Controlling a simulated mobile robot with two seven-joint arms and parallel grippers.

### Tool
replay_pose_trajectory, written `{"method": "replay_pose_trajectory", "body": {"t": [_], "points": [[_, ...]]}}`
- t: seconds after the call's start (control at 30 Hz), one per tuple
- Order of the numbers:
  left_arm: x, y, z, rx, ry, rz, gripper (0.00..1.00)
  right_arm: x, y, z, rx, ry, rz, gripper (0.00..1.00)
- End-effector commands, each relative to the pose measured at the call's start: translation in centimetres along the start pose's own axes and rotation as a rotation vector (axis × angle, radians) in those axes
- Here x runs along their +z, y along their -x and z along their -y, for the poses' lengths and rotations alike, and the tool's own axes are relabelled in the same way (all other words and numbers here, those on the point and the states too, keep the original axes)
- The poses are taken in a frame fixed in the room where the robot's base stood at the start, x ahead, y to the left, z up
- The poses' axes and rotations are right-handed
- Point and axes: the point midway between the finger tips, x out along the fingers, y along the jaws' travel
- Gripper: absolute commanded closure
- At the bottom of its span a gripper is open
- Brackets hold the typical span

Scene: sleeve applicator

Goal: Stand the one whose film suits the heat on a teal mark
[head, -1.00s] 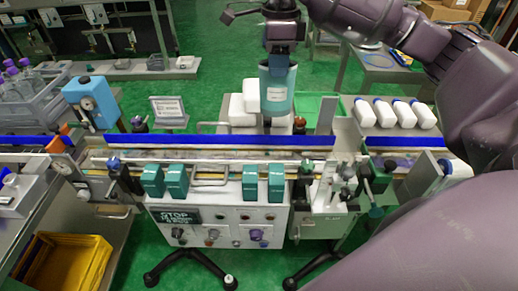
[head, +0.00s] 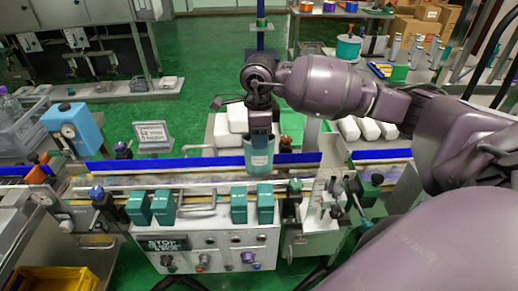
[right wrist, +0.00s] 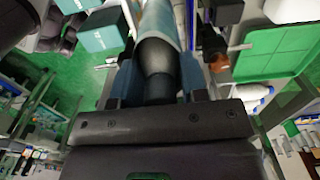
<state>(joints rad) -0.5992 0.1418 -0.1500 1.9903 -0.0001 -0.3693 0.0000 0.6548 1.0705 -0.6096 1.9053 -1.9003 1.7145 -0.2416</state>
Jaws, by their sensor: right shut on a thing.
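My right gripper (head: 262,132) is shut on a light teal container (head: 258,158) with a pale printed label. It holds the container upright in front of the blue-edged conveyor rail (head: 200,163), behind the teal blocks. In the right wrist view the container (right wrist: 160,20) sits between the fingers, with a rounded dark end toward the camera. I cannot tell whether its bottom touches anything. Its label is too small to read. I cannot make out a teal mark. A blue box with a round dial (head: 73,130) stands at the left. My left gripper is not in view.
Teal blocks (head: 138,207) line the machine front, and one (head: 265,204) is just below the container. A clamp assembly (head: 338,197) stands to the right.

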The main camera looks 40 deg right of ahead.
Motion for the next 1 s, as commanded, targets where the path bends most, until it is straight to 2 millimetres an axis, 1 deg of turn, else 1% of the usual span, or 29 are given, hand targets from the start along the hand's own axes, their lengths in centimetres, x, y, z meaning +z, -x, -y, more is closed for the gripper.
{"method": "replay_pose_trajectory", "body": {"t": [0.23, 0.4, 0.5, 0.83, 0.87, 1.0], "points": [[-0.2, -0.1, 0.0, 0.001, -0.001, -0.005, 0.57, 0.0, -1.4, 0.0, 0.001, 0.000, 0.000, 1.00], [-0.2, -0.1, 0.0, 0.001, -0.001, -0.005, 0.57, 0.0, -3.8, 0.0, 0.002, 0.000, 0.000, 1.00], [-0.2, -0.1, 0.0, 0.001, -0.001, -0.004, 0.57, 0.0, -4.7, 0.0, 0.000, -0.001, 0.001, 1.00], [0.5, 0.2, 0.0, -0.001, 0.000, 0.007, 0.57, 0.0, -5.0, 0.0, -0.001, 0.000, 0.000, 1.00], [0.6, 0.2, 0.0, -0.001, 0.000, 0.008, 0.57, 0.0, -5.1, 0.0, 0.000, 0.000, 0.000, 0.58], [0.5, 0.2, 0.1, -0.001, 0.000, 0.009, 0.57, 0.0, -5.0, 0.0, -0.001, 0.000, 0.000, 0.37]]}}
